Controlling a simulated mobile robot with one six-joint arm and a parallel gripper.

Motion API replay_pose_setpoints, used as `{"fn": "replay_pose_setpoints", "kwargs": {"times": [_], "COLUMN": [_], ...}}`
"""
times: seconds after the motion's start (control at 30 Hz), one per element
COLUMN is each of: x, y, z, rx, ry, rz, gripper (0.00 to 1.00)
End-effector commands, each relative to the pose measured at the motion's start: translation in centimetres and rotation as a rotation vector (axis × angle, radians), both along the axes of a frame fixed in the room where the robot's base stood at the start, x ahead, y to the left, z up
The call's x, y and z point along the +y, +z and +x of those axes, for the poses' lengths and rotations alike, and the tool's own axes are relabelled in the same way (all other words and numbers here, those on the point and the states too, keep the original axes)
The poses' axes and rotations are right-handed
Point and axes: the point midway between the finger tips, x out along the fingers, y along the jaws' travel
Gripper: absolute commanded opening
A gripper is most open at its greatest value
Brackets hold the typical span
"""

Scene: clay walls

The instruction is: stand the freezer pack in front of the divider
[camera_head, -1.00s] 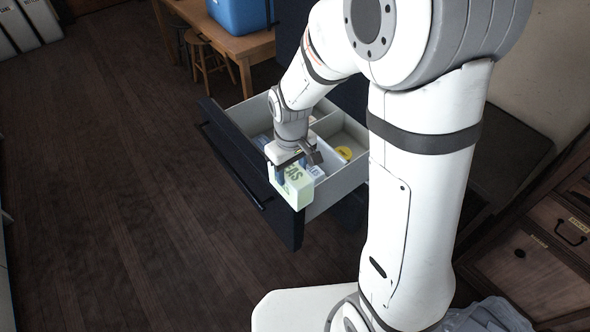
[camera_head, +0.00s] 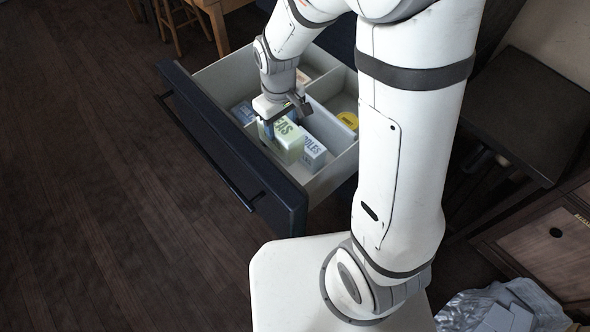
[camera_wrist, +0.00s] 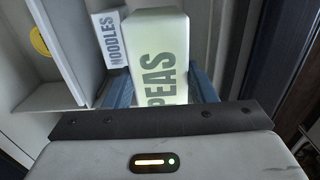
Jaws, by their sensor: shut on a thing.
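The freezer pack is a pale green box (camera_head: 289,144) lettered PEAS, seen also in the wrist view (camera_wrist: 160,48). My gripper (camera_head: 277,127) is shut on it, with a blue finger on each side in the wrist view (camera_wrist: 162,88). The pack is upright or nearly so, at the right end of the open drawer's front compartment. I cannot tell whether its bottom touches the drawer floor. The pale divider (camera_head: 326,122) runs behind it and shows left of it in the wrist view (camera_wrist: 72,45). My gripper hides part of the pack and divider.
A white NOODLES box (camera_head: 313,150) stands close beside the pack, by the divider. A blue item (camera_head: 243,112) lies farther left in the front compartment. A yellow round thing (camera_head: 348,120) is behind the divider. The dark drawer front (camera_head: 230,150) bounds the near side.

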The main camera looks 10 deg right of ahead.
Motion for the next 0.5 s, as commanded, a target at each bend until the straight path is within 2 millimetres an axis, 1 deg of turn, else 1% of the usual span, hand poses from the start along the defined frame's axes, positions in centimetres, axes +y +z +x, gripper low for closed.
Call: {"fn": "replay_pose_setpoints", "kwargs": {"times": [0.03, 0.1, 0.2, 0.4, 0.47, 0.5], "x": [0.0, 0.1, 0.1, 0.1, 0.1, 0.1], "y": [-2.9, -4.4, -6.0, -7.6, -8.4, -9.1], "z": [0.0, 0.0, 0.0, 0.0, 0.0, 0.0], "rx": [-0.001, -0.001, -0.001, 0.000, 0.001, 0.002], "ry": [0.001, 0.002, 0.002, 0.003, 0.002, 0.002], "rz": [0.001, 0.001, 0.001, 0.000, -0.001, 0.000], "gripper": [0.02, 0.02, 0.02, 0.02, 0.02, 0.02]}}
